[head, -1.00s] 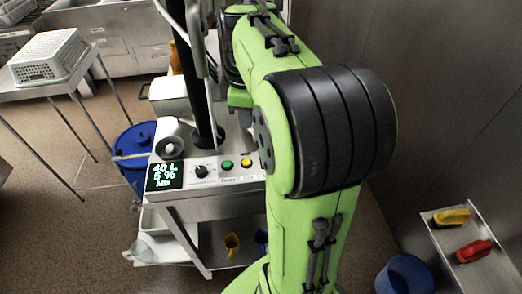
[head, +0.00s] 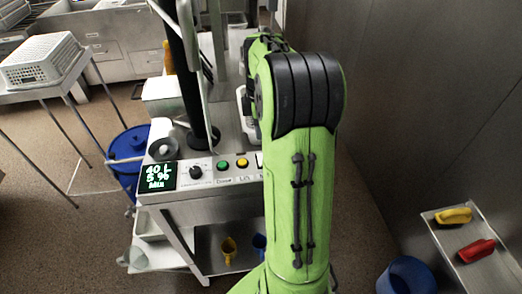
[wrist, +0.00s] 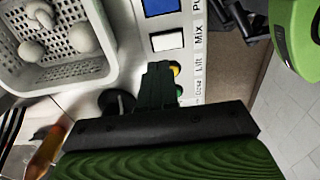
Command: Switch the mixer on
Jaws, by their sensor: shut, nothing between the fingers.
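The mixer's control panel (head: 210,170) is on the front of a metal cart. It has a lit display (head: 158,176) reading "40 L 5% Mix", a black knob (head: 195,172), a green button (head: 222,165) and a yellow button (head: 242,163). My arm hides the panel's right part in the head view. In the wrist view, a white button (wrist: 167,40) sits beside the "Mix" label (wrist: 199,34), and a blue button (wrist: 160,5) is above it. My gripper (wrist: 160,66) is shut and empty, its tips just below the white button and partly over the yellow one. Contact cannot be told.
A perforated basket (wrist: 108,75) with white round things is left of my gripper in the wrist view. Another white basket (head: 42,60) stands on a table at left. A blue bin (head: 128,150) is beside the cart. A shelf (head: 490,270) with brushes is at right.

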